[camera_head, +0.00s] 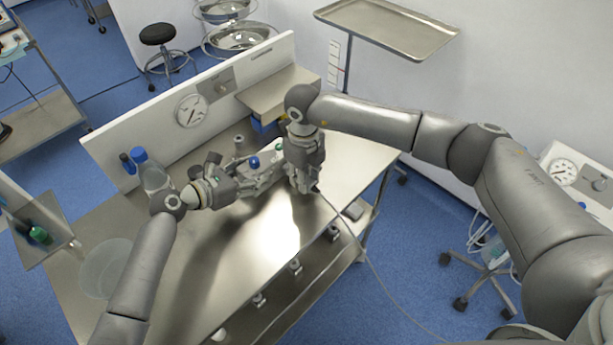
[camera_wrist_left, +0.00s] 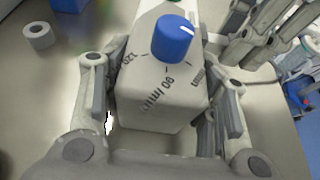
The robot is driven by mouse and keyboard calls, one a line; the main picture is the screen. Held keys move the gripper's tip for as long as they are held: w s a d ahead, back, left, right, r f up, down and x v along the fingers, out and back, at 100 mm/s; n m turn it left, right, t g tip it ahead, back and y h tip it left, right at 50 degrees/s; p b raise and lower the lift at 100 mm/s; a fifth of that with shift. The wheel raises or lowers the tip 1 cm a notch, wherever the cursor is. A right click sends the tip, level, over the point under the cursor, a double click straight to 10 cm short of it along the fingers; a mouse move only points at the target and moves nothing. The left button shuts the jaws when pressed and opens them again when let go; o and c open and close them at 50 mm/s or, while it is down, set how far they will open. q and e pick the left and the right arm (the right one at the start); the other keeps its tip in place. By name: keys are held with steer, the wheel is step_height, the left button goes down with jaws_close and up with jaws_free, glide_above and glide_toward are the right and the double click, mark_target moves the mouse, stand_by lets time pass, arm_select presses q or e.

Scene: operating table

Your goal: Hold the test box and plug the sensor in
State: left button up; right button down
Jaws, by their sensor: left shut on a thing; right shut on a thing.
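The test box (camera_head: 268,157) is white with a blue knob and lies over the middle of the steel table. In the left wrist view the test box (camera_wrist_left: 160,106) shows dial marks around the knob (camera_wrist_left: 175,38). My left gripper (camera_head: 250,181) is shut on the test box, with a finger on each side of it. My right gripper (camera_head: 303,184) is shut at the far end of the box, pointing down; it also shows at the upper right of the left wrist view (camera_wrist_left: 262,38). A thin cable (camera_head: 347,233) runs from it to the lower right. The sensor is hidden by the fingers.
A grey ring (camera_wrist_left: 39,35) and a blue block (camera_wrist_left: 68,4) are on the steel table (camera_head: 225,262). A blue-capped bottle (camera_head: 152,174) and a clear bowl (camera_head: 105,268) stand left. A raised back panel (camera_head: 165,125) bounds the far side. The front table area is clear.

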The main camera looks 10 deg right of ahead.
steer(key=shift+w+a, duration=0.6)
steer(key=shift+w, duration=0.1)
steer(key=c, duration=1.1)
jaws_free()
step_height(320, 180, up, 12)
arm_select(q)
steer(key=o, duration=1.3)
